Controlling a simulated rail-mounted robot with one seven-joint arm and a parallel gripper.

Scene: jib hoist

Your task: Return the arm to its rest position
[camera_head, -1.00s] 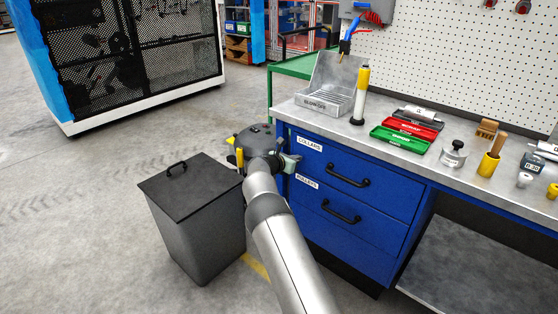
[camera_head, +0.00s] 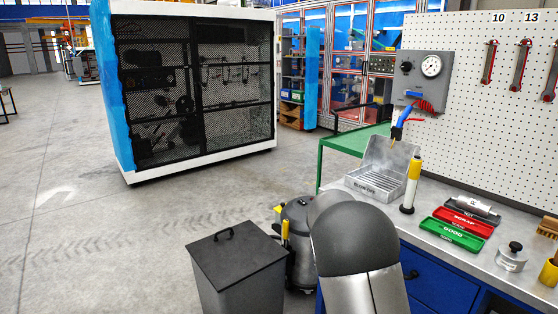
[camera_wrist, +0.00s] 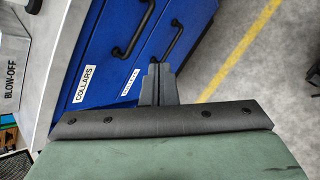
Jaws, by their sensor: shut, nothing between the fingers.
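My arm (camera_head: 358,262) rises in the lower middle of the head view, its dark rounded joint in front of the blue drawer unit. My gripper (camera_wrist: 158,70) shows in the wrist view with its two fingers together and nothing between them. It is hidden behind my arm in the head view. In the wrist view the fingers overlap the blue drawer fronts (camera_wrist: 98,62) in the picture, near the labels; I cannot tell the gap. Both drawers look closed.
A lidded grey bin (camera_head: 240,262) and a grey canister (camera_head: 302,250) stand left of my arm. The workbench (camera_head: 437,258) at right carries a blow-off tray (camera_head: 362,186), a yellow-topped cylinder (camera_head: 411,188), and red and green trays (camera_head: 452,236). Open floor (camera_head: 120,230) lies left.

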